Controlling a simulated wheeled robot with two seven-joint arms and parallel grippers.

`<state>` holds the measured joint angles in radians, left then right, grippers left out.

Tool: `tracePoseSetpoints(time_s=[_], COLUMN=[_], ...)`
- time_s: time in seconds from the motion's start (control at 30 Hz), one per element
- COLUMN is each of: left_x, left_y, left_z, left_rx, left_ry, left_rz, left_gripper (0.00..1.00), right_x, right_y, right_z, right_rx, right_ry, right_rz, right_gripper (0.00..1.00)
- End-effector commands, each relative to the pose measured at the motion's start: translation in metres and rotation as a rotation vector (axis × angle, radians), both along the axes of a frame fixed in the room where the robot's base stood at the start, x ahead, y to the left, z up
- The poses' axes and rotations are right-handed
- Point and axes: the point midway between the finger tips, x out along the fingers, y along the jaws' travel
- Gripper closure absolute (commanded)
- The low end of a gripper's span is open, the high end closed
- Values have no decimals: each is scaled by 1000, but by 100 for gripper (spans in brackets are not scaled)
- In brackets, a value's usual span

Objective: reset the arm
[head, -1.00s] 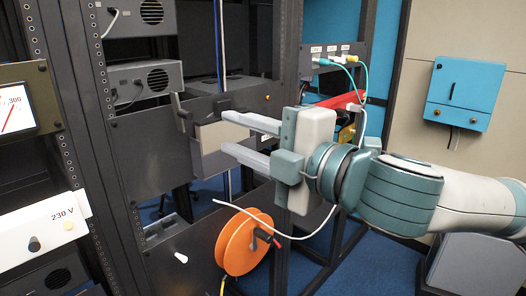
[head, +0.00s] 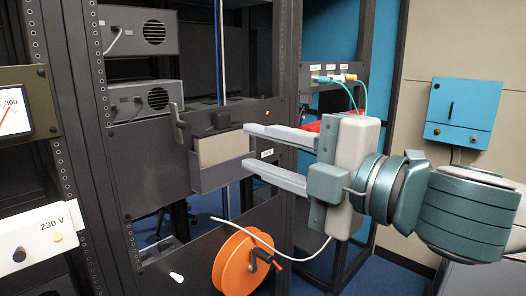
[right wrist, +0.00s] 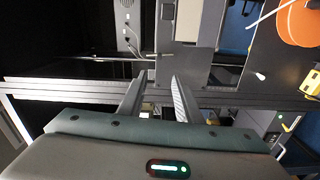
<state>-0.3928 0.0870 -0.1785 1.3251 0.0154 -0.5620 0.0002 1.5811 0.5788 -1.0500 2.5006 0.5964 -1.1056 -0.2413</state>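My right gripper (head: 264,153) comes in from the right in the head view. Its two grey fingers are spread apart with nothing between them. It also shows in the right wrist view (right wrist: 156,82), its fingers apart and pointing toward the rack. Left of the fingertips, a grey and beige box (head: 222,160) is set in a dark panel, with a dark lever handle (head: 178,118) at its upper left. I cannot tell whether the fingers touch the box. An orange reel (head: 240,264) with a dark crank is below. My left gripper is not in view.
Black rack posts (head: 286,70) stand close to the right gripper. A panel with plugged green cables (head: 334,78) is behind it, and a blue wall box (head: 462,113) hangs at the right. A white panel marked 230 V (head: 40,238) is at lower left. A white cable hangs near the reel.

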Motion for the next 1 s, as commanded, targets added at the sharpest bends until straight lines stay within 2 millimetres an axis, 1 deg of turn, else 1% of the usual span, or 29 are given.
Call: tracePoseSetpoints(time_s=[0.17, 0.27, 0.37, 0.47, 0.57, 0.67, 0.77, 0.8, 0.87, 0.9, 0.97, 1.0], left_x=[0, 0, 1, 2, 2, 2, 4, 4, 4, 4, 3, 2], left_y=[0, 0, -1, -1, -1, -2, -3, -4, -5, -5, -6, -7], left_z=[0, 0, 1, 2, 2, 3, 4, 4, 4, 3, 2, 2], left_rx=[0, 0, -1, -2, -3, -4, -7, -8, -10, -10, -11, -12], left_ry=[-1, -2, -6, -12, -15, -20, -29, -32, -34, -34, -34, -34], left_rz=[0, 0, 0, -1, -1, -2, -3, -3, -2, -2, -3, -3], left_gripper=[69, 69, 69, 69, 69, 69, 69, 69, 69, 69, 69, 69], right_x=[3, 10, 24, 46, 74, 106, 139, 151, 169, 181, 197, 208], right_y=[1, 2, 4, 6, 6, 3, -2, -5, -10, -14, -20, -25], right_z=[-1, -3, -7, -14, -27, -46, -72, -84, -105, -120, -145, -163], right_rx=[7, 26, 65, 122, 195, 272, 347, 377, 419, 446, 486, 512], right_ry=[7, 29, 68, 127, 200, 280, 362, 394, 443, 475, 523, 556], right_rz=[-1, -2, -6, -14, -31, -58, -92, -106, -133, -151, -181, -203], right_gripper=[69, 69, 69, 69, 69, 69, 69, 69, 69, 69, 69, 69])
